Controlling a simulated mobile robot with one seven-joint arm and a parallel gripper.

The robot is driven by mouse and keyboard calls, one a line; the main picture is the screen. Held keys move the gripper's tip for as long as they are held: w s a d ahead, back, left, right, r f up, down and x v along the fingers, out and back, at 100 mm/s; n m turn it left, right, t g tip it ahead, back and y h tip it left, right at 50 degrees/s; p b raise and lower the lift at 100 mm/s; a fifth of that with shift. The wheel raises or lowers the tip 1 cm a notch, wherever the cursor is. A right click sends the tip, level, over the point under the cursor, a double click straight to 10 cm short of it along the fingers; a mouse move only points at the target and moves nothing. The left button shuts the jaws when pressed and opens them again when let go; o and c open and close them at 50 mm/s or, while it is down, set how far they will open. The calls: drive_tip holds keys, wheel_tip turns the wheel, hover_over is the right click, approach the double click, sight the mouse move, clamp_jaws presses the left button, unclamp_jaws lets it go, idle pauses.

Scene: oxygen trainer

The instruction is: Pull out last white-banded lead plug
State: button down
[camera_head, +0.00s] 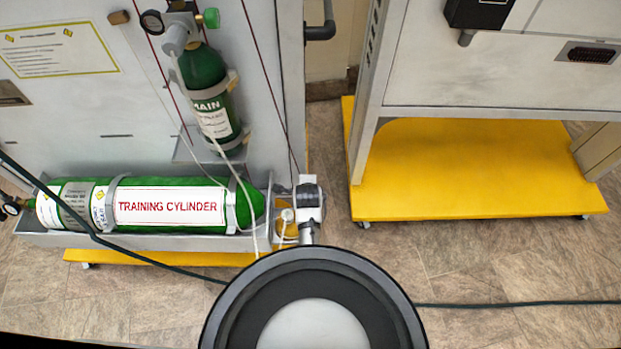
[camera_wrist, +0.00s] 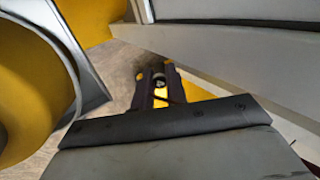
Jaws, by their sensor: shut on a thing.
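My gripper (camera_wrist: 158,88) shows in the wrist view as two dark fingers beyond a wide grey palm with a black edge. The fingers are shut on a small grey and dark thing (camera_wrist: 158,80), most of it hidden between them. It sits where the lead plug would be gripped, but I cannot make out a white band. In the head view the large round joint of my own arm fills the bottom middle, and I cannot make out the fingertips or the plug there.
The green training cylinder (camera_head: 168,206) lies in a grey cradle at left. A smaller green cylinder (camera_head: 209,98) hangs above it with a thin white line. A dark cable (camera_head: 520,304) crosses the floor. A yellow base (camera_head: 470,175) stands at right; the floor between is open.

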drive_tip(key=shift+f, duration=0.1)
drive_tip(key=c, duration=1.3)
unclamp_jaws()
drive_tip(key=shift+c, duration=0.2)
drive_tip(key=shift+r, duration=0.2)
